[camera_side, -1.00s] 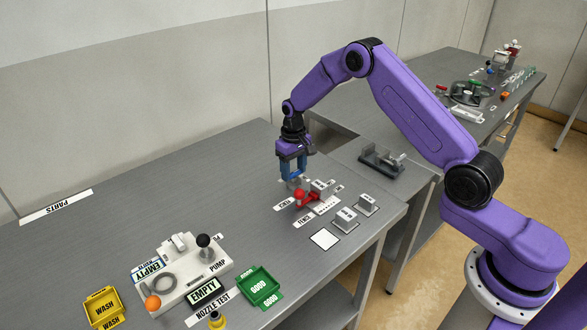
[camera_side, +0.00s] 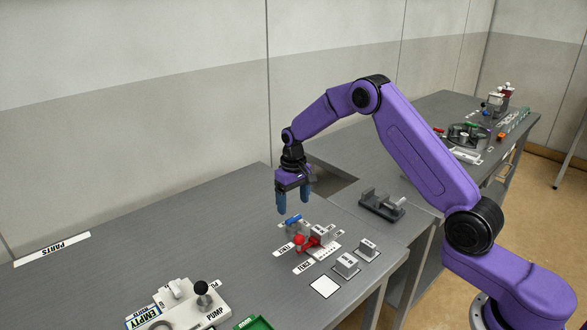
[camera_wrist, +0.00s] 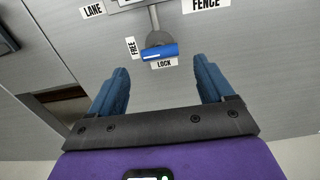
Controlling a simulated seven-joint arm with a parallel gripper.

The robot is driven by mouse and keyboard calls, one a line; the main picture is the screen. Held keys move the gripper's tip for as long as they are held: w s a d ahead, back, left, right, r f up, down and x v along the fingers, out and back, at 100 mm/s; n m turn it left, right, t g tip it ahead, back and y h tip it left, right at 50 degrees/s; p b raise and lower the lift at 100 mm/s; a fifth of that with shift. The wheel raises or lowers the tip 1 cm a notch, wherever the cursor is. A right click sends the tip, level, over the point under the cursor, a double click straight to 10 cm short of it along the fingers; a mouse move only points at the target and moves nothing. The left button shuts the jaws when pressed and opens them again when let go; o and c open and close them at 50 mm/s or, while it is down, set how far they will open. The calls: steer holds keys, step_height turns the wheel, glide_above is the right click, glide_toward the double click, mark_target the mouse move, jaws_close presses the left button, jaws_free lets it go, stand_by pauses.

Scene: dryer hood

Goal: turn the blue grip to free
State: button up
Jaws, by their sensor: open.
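The blue grip (camera_wrist: 160,52) is a short blue bar on the end of a grey lever. In the wrist view it lies along the LOCK label (camera_wrist: 164,63), with the FREE label (camera_wrist: 132,47) to its left. In the side view the blue grip (camera_side: 293,218) sits behind the red knob. My gripper (camera_side: 293,211) is open and empty, its fingers pointing down above the grip, apart from it. In the wrist view, my gripper (camera_wrist: 160,70) has its fingers spread wide, with the grip showing between and beyond the tips.
A red knob (camera_side: 299,240) and grey blocks stand close in front of the grip. FENCE (camera_wrist: 206,3) and LANE (camera_wrist: 92,10) labels lie near the lever. The pump unit (camera_side: 180,300) is at the front left.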

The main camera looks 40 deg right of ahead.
mark_target(294, 217)
step_height(294, 217, up, 13)
steer(key=shift+f, duration=0.2)
stand_by(0.3)
steer(key=s+a+r+n, duration=0.25)
steer(key=s+a, duration=0.35)
steer(key=s, duration=0.3)
steer(key=s+a+r+n, duration=0.1)
steer(key=s+a+n, duration=0.2)
steer(key=s+a, duration=0.45)
steer(key=s+d+f+n, duration=0.1)
steer(key=s+d+n, duration=0.2)
steer(key=s, duration=1)
steer(key=s+d+f+n, duration=0.1)
steer(key=s+d+n, duration=0.3)
steer(key=s, duration=0.9)
steer(key=shift+s+f, duration=0.15)
steer(key=shift+s, duration=0.1)
